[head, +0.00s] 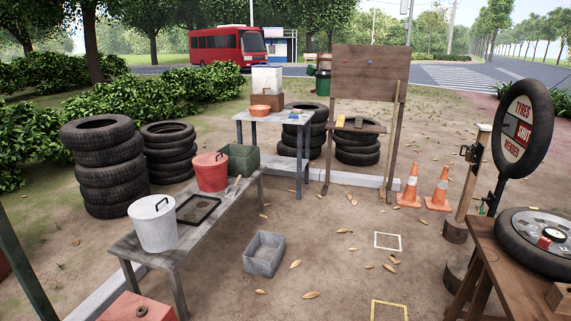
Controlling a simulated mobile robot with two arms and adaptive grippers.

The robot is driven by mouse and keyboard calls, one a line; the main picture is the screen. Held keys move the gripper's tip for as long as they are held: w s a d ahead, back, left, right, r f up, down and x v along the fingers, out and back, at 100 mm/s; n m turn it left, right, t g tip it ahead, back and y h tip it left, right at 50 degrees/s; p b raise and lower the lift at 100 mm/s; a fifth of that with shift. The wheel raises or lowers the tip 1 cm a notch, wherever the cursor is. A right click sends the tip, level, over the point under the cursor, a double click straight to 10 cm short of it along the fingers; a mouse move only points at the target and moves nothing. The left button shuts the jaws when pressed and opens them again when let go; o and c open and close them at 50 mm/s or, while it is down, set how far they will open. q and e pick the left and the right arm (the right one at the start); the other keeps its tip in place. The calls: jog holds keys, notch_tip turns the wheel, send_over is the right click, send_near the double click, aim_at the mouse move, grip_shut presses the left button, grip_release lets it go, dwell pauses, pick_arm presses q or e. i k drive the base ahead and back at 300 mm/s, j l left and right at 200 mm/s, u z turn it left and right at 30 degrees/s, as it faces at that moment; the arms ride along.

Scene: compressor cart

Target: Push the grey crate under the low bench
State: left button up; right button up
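The grey crate (264,254) is an open-topped, empty-looking box. It stands on the dirt ground in the middle of the head view, to the right of the low bench and apart from it. The low bench (183,237) is a long grey table on thin legs, running from the lower left toward the back. The ground beneath it is partly hidden by its top. Neither of my grippers shows in the head view.
On the bench stand a white bucket (153,224), a black tray (198,208), a red bucket (210,172) and a green box (240,158). A red box (137,308) is at the bottom left. Orange cones (409,193) stand right. Ground right of the crate is mostly clear.

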aim_at(263, 256)
jog(key=i+l+u, duration=0.2)
jog(key=i+l, duration=0.3)
jog(key=i, duration=0.2)
jog(key=i+l+u, duration=0.2)
jog(key=i+l, duration=0.35)
jog(key=i+u, duration=0.1)
jog(key=u, duration=0.2)
jog(key=i+l+u, duration=0.1)
jog(key=u, duration=0.25)
